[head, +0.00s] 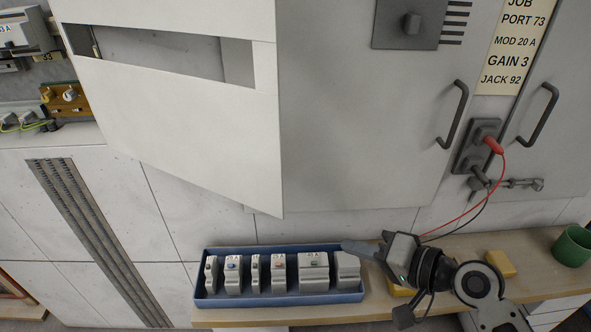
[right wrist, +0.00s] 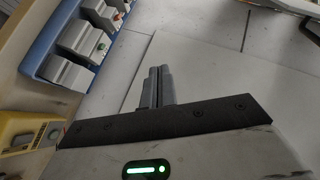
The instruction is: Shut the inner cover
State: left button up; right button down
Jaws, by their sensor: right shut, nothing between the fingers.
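The inner cover (head: 180,125) is the pale panel with a long rectangular slot at the upper left of the head view. It stands swung out at an angle, and its lower right corner hangs above the blue tray. My right gripper (head: 350,247) is shut and empty, with its fingers pointing left over the right end of the tray. It is below and to the right of the cover's corner, apart from it in the head view. The right wrist view shows the closed fingers (right wrist: 158,88) in front of a pale surface I cannot identify for certain. My left gripper is not in view.
A blue tray (head: 290,299) of breaker modules sits on a wooden shelf (head: 240,318). A grey door (head: 345,110) with a dark handle (head: 453,115) stands behind. Red and black leads hang from a socket plate near my right arm. A green cup (head: 574,246) stands far right.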

notch_tip(320, 180, up, 18)
jog(key=g+y, duration=0.4)
jog(key=y, duration=0.3)
pick_arm(q)
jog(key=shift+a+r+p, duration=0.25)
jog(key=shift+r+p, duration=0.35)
jog(key=shift+p, duration=1)
pick_arm(e)
jog(key=a, duration=1.1)
jog(key=shift+f, duration=0.3)
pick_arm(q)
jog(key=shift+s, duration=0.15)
pick_arm(e)
jog(key=shift+s, duration=0.1)
